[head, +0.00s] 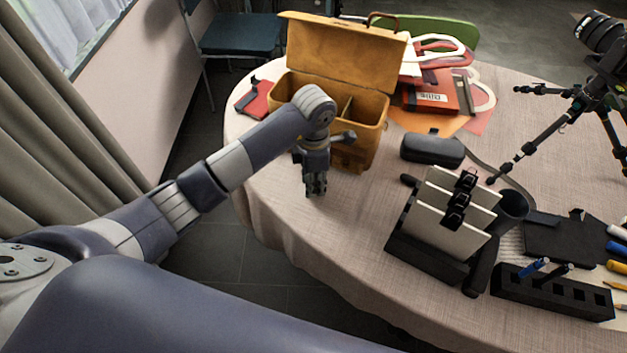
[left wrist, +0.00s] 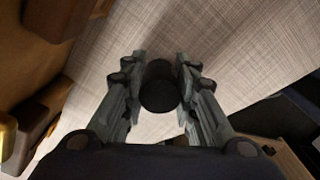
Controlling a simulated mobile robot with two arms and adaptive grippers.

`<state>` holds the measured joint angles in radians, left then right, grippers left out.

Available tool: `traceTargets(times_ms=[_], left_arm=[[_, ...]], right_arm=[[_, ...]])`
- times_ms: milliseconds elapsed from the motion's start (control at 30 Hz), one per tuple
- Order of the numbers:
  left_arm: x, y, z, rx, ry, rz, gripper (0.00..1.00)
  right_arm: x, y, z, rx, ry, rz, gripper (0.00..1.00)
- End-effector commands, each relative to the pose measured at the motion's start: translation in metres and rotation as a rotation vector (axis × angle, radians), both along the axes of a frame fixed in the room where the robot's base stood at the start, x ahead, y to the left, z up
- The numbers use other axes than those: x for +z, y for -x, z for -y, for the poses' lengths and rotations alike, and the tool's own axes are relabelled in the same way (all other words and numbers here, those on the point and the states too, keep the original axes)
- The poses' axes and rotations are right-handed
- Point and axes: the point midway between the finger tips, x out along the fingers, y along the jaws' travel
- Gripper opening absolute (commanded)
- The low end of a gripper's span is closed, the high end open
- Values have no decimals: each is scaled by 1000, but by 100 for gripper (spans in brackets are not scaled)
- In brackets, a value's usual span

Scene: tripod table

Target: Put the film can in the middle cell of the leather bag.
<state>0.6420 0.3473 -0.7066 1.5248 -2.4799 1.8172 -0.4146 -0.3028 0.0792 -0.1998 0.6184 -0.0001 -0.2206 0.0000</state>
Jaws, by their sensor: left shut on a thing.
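The leather bag (head: 370,137) is tan, stands on the table with its lid raised, and has cells inside. My arm hides part of its front and inside. My left gripper (head: 316,190) is in front of the bag, above the table near its front left edge. In the left wrist view, my left gripper (left wrist: 160,85) is shut on the film can (left wrist: 159,92), a small dark cylinder between the two fingers. The bag's brown side shows at the left of that view. The can is not clearly visible in the head view. My right gripper is not in view.
A black case (head: 432,149) lies right of the bag. A card holder (head: 440,220) and a black pen block (head: 550,290) stand at the front right. A tripod (head: 575,105) stands at the far right. A red item (head: 256,97) lies left of the bag.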

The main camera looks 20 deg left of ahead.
Motion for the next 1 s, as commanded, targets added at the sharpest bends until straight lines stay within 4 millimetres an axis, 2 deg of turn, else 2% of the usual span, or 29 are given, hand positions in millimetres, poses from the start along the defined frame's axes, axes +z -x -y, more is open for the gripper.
traceTargets(times_ms=[167,300,800,1000], left_arm=[[13,-1,0,0,-1,4,6],[33,-2,-1,-1,-1,6,6],[43,79,94,-6,3,1,6],[48,97,115,-2,1,2,6]], right_arm=[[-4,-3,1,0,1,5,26],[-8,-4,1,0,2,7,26],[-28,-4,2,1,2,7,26],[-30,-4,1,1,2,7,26]])
